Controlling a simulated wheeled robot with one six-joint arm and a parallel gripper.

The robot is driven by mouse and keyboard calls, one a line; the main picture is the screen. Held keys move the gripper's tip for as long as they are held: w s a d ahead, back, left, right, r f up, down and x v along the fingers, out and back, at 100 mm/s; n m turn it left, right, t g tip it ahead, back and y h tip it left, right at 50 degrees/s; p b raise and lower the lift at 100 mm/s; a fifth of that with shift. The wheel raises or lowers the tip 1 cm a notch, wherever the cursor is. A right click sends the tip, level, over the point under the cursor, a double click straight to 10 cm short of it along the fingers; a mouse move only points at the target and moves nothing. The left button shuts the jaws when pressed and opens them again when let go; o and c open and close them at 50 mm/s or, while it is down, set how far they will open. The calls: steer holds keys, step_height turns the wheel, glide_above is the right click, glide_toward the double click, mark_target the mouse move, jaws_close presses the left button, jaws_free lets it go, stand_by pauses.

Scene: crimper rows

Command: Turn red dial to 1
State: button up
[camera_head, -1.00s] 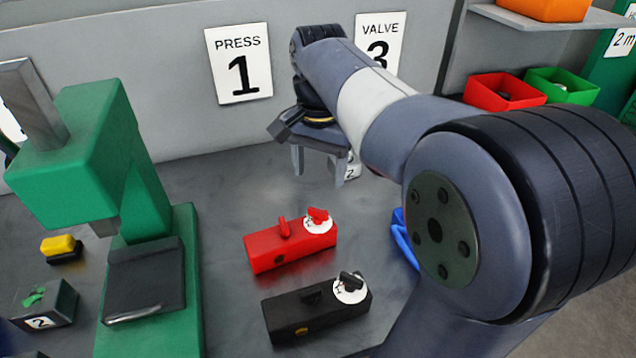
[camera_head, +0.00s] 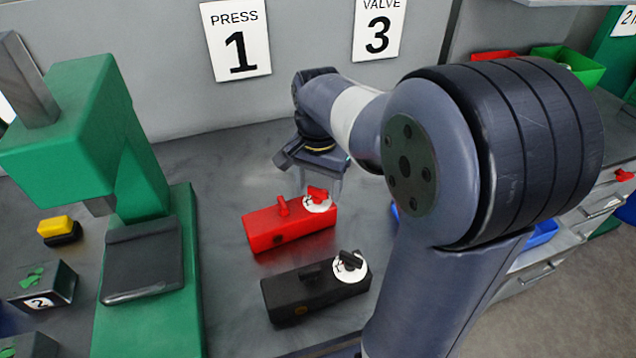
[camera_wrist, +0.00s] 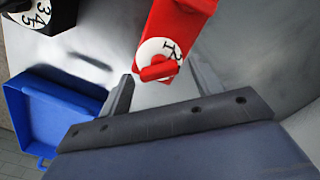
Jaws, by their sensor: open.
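The red box (camera_head: 272,229) lies on the grey bench with a red dial (camera_head: 318,193) on a white numbered disc at its right end. In the wrist view the red dial (camera_wrist: 158,71) shows as a bar knob on the white disc, which partly hides the disc's numerals. My gripper (camera_head: 321,192) is open and empty, pointing down at the dial end of the box. In the wrist view its fingers (camera_wrist: 160,75) lie to either side of the dial, apart from it. I cannot tell how far above the disc the fingertips are.
A black box (camera_head: 305,292) with a black dial lies in front of the red box. A green press (camera_head: 148,215) stands to the left. A blue tray (camera_wrist: 50,112) lies beside my gripper in the wrist view. Bare bench lies behind the red box.

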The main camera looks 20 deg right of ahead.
steer(key=c, duration=1)
steer(key=n+p, duration=0.1)
steer(key=n, duration=0.2)
steer(key=shift+r+n+p, duration=0.15)
steer(key=shift+n+p, duration=0.15)
steer(key=shift+p, duration=0.05)
steer(key=n+p, duration=0.1)
steer(key=n, duration=0.3)
steer(key=shift+a, duration=0.1)
steer(key=shift+w+n, duration=0.1)
steer(key=shift+n, duration=0.2)
steer(key=o, duration=1)
